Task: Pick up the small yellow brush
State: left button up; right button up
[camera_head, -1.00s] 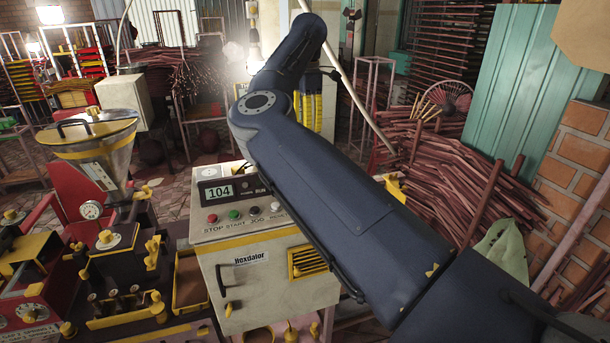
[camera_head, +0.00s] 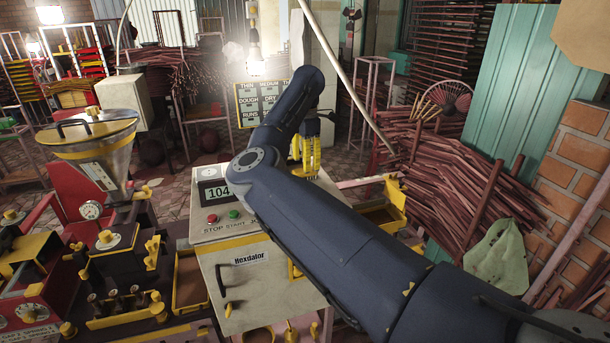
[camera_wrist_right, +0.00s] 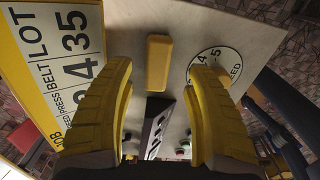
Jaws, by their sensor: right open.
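A small yellow oblong block (camera_wrist_right: 158,62), which looks like the brush's back, lies on a pale flat surface in the right wrist view. No bristles show. My right gripper (camera_head: 308,158) has yellow ribbed fingers and is beside the upper right of the Hexdator cabinet in the head view. In the wrist view its fingers are spread wide and empty, with the block lying beyond and between their tips, apart from both. In the head view I cannot make out the brush. My left gripper is not in view.
The pale Hexdator cabinet (camera_head: 262,291) has a display reading 104 and buttons. A yellow card with large numbers (camera_wrist_right: 62,55) and a round label (camera_wrist_right: 214,68) flank the block. A yellow-edged tray (camera_head: 395,205) sits right of the gripper. Machinery with a funnel (camera_head: 100,150) stands left.

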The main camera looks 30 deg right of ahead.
aim_at(305, 174)
jog(key=shift+w+f, duration=0.15)
jog(key=shift+f, duration=0.9)
jog(key=shift+w+f, duration=0.1)
jog(key=shift+f, duration=0.95)
jog(key=shift+a, duration=0.1)
grip_shut()
